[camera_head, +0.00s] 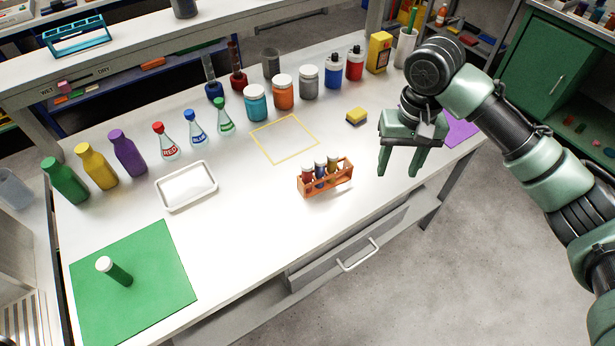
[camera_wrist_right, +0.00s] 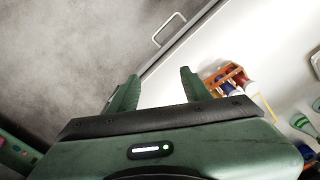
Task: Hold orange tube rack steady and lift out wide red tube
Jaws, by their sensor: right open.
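The orange tube rack (camera_head: 327,183) stands near the front edge of the white table. In the right wrist view, the rack (camera_wrist_right: 223,78) shows just right of the open fingers (camera_wrist_right: 158,82). My left gripper is not in view.
A white tray (camera_head: 186,187) and a green mat (camera_head: 165,265) are farther left. Jars and bottles line the back. A drawer handle (camera_head: 358,256) juts out below the front edge.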

